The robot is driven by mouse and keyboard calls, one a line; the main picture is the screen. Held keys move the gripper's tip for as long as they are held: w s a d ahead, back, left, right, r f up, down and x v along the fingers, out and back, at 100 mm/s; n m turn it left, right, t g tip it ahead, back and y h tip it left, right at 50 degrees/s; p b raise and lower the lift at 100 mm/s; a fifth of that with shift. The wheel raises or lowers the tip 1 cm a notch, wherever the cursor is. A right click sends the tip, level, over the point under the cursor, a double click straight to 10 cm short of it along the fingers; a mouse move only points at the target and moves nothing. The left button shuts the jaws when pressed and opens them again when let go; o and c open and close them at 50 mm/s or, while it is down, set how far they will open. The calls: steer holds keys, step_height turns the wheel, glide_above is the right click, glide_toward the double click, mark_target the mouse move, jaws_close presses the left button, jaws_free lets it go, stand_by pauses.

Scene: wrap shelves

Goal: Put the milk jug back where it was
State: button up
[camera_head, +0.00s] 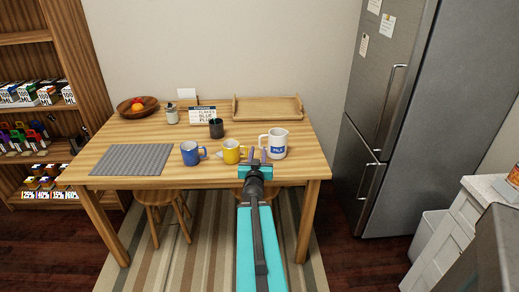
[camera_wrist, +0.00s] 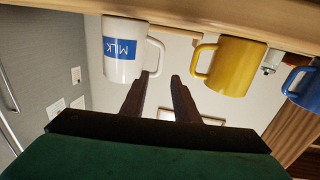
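The white milk jug (camera_head: 278,146) stands upright on the wooden table near its front edge, with a blue label on its side. Its handle faces left, toward the yellow mug. In the wrist view, which is upside down, the jug (camera_wrist: 119,60) shows at the upper left with its label reading MILK. My gripper (camera_head: 254,157) is at the table's front edge, between the jug and the yellow mug. In the wrist view my gripper (camera_wrist: 162,78) is open, its two dark fingers apart with nothing held. One fingertip appears close to the jug's handle; I cannot tell whether they touch.
A yellow mug (camera_head: 231,153) and a blue mug (camera_head: 189,153) stand left of the jug. A dark cup (camera_head: 216,129), a sign (camera_head: 202,116) and a wooden tray (camera_head: 268,114) are behind. A grey mat (camera_head: 131,160) lies left. The table's right front corner is clear.

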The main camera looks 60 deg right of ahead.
steer(key=shift+p+v, duration=0.85)
steer(key=shift+p, duration=0.65)
steer(key=shift+s+a+p, duration=0.1)
steer(key=shift+a+p, duration=0.1)
steer(key=shift+p, duration=0.3)
steer(key=shift+f, duration=0.1)
steer(key=shift+s, duration=0.15)
